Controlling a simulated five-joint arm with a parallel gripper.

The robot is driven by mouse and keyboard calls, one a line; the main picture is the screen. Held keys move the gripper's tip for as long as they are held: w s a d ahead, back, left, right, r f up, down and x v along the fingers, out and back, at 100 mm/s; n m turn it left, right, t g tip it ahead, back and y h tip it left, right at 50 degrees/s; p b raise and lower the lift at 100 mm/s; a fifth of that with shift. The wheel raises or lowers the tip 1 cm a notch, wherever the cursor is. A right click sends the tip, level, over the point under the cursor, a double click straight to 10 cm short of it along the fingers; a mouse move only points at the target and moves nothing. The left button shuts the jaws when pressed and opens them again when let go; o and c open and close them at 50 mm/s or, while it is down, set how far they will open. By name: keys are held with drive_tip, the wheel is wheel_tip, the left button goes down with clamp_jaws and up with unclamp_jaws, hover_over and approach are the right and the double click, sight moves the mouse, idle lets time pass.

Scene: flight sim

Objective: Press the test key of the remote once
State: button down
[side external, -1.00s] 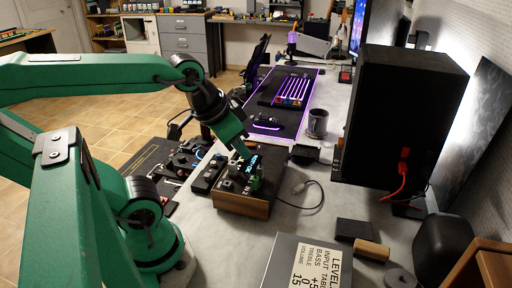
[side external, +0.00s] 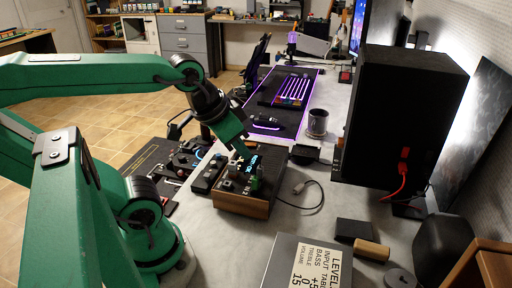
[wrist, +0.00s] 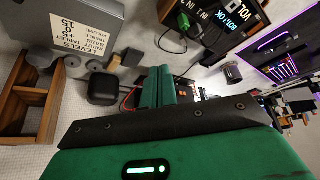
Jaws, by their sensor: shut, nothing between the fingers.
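My green gripper (side external: 241,153) points down over a wood-sided box (side external: 244,204) with a lit display and small controls on top. Its fingers are shut and empty. In the side view the tips overlap the box's top; I cannot tell whether they touch it. In the wrist view the closed fingers (wrist: 158,86) are at the centre, and the box (wrist: 205,52) is at the upper right. A long black handset-like device (side external: 208,174) lies just left of the box; it may be the remote. I cannot make out a test key.
A grey box labelled LEVEL (side external: 283,262) stands at the front. A large black speaker-like box (side external: 405,115) is at the right. A dark mug (side external: 317,123) and a purple-lit keyboard (side external: 289,88) are farther back. A cable (side external: 312,204) curls on the grey table.

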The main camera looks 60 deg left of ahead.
idle(0.8)
drive_tip(key=n+y, duration=0.5)
drive_tip(key=n, duration=1.5)
hover_over(218, 156)
wheel_tip(218, 156, down, 11)
drive_tip(key=shift+w+a+r+g, duration=0.1)
drive_tip(key=shift+g, duration=0.2)
drive_tip(key=shift+f, duration=4.4)
drive_tip(key=shift+f, duration=0.15)
drive_tip(key=shift+f, duration=0.25)
